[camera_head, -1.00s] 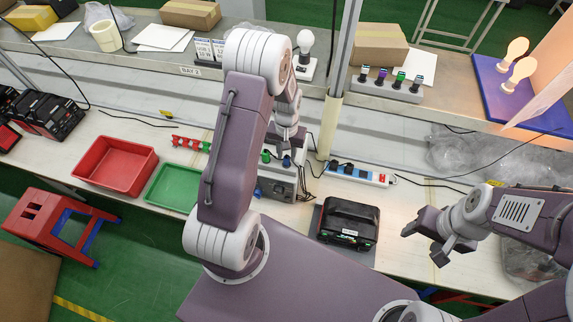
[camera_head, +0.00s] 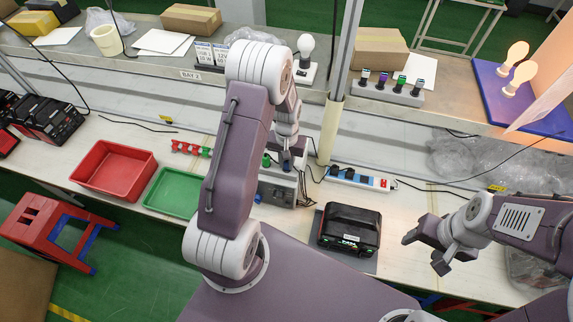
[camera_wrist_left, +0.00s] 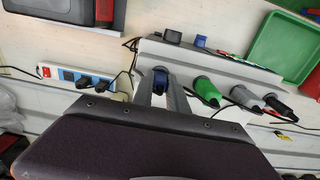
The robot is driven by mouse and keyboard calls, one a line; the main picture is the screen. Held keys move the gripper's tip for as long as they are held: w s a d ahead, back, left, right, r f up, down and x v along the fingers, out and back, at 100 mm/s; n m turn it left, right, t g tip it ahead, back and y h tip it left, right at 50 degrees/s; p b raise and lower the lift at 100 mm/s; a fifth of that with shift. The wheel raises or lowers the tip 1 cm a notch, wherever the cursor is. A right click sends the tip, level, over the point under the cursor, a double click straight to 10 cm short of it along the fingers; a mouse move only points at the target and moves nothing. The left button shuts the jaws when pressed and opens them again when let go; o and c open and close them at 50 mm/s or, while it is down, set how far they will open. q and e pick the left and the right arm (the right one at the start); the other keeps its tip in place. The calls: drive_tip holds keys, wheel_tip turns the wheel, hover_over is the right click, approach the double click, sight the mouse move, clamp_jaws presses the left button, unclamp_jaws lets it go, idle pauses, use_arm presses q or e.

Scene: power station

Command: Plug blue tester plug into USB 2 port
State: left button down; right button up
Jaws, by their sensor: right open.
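The blue tester plug (camera_wrist_left: 160,80) stands in the back row of plugs on the grey power station (camera_wrist_left: 220,68). It also shows in the head view (camera_head: 287,166) just under my left gripper (camera_head: 287,152). In the left wrist view the fingers of my left gripper (camera_wrist_left: 161,86) are on either side of the blue plug. I cannot tell whether they are pressed on it. A second blue piece (camera_wrist_left: 201,41) and a black piece (camera_wrist_left: 172,37) show at the station's front. The USB 2 port cannot be made out. My right gripper (camera_head: 424,250) is open and empty, off to the right.
Green (camera_wrist_left: 207,91), grey (camera_wrist_left: 244,97) and black (camera_wrist_left: 279,104) plugs stand beside the blue one. A power strip (camera_head: 355,180), a black case (camera_head: 349,228), a green tray (camera_head: 172,193) and a red tray (camera_head: 113,168) are nearby. Loose cables lie around the station.

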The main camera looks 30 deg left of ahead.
sight(287, 162)
use_arm(q)
drive_tip(key=shift+r+p, duration=2.5)
drive_tip(key=shift+r, duration=0.5)
